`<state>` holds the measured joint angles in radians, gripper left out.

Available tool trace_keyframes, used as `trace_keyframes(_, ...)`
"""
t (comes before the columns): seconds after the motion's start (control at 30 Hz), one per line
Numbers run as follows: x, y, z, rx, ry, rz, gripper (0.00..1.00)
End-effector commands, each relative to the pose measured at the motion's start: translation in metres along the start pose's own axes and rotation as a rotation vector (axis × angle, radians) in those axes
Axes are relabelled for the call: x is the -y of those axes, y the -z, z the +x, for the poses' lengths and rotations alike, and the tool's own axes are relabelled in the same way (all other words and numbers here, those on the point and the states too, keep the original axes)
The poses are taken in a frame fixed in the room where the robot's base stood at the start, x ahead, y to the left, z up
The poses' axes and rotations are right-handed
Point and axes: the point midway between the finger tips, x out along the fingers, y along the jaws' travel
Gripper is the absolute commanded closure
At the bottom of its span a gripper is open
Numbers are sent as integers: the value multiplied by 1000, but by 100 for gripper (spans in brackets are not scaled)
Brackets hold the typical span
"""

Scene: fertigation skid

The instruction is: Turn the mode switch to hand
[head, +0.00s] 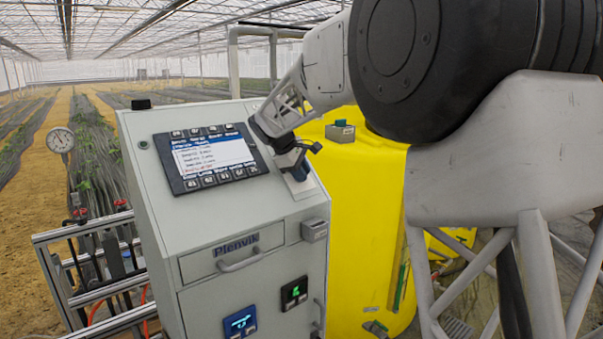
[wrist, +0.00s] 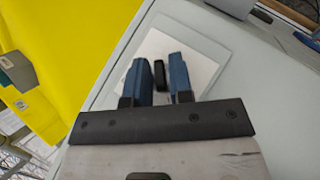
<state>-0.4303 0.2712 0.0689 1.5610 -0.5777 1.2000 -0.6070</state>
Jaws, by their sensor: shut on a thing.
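The mode switch shows in the wrist view as a black knob (wrist: 160,73) on a pale square plate (wrist: 203,50) on the cabinet's top panel. My gripper (wrist: 160,82) has its two blue fingers on either side of the knob and is shut on it. In the head view my gripper (head: 298,172) reaches down to the panel, right of the screen. The plate's lower part (head: 301,187) shows there, but the knob is hidden behind the fingers. Any position marks on the plate cannot be read.
The grey cabinet (head: 240,207) carries a display with keys (head: 210,157) left of my gripper. A drawer handle (head: 240,262) and small meters are on its front. A yellow tank (head: 365,220) stands right behind it. A pipe frame with a gauge (head: 60,140) is at left.

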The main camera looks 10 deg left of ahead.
Motion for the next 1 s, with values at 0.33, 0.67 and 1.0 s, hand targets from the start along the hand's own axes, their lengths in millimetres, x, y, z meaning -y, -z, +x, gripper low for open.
trace_keyframes(0.33, -2, 0, 1, 1, 218, 153, 100)
trace_keyframes(0.67, -3, -1, 2, 1, 433, 301, 100)
trace_keyframes(1.0, -3, -1, 2, 2, 542, 377, 100)
